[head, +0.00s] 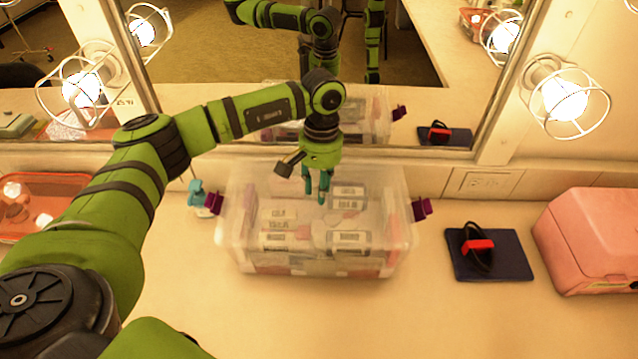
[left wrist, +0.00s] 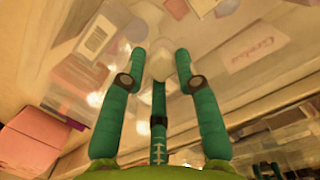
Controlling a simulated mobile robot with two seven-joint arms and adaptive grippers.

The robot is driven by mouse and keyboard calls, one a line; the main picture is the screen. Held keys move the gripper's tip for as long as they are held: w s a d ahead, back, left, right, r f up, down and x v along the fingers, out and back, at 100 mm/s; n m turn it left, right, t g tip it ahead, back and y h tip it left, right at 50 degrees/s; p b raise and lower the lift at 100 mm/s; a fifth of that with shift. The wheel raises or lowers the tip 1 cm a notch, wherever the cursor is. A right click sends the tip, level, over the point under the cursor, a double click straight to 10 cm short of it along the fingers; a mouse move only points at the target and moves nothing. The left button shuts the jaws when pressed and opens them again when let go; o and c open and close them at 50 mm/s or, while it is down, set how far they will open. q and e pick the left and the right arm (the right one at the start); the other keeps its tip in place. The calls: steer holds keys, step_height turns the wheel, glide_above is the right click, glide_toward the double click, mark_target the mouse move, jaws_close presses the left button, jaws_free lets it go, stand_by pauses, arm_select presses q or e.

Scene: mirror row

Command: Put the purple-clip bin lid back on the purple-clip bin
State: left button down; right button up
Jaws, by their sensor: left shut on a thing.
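The purple-clip bin (head: 320,264) is a clear box standing in the middle of the counter, with labelled packs showing inside. One purple clip (head: 422,209) sticks out at its right and another (head: 215,203) at its left. The clear, hazy lid (head: 376,188) lies over the top of the bin; I cannot tell whether it is fully seated or slightly above the rim. My left gripper (head: 318,192) points down at the lid's middle. In the left wrist view its teal fingers (left wrist: 165,80) are shut around a small pale knob (left wrist: 184,65) on the lid. My right gripper is not in view.
A mirror (head: 420,60) stands behind the bin and reflects my arm. Caged lamps (head: 565,98) flank it. A dark blue pad (head: 490,255) with a black and red item and a pink case (head: 590,240) are at right. An orange tray (head: 45,195) is at left. The front counter is clear.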

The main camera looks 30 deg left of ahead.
arm_select(q)
steer(key=shift+f, duration=0.15)
steer(key=c, duration=0.8)
jaws_free()
steer(key=shift+c, duration=0.2)
step_height(320, 180, up, 18)
steer(key=w+p, duration=0.1)
steer(key=p, duration=0.3)
steer(key=shift+w+a, duration=0.15)
steer(key=shift+a, duration=0.05)
steer(key=shift+f, duration=0.1)
stand_by(0.3)
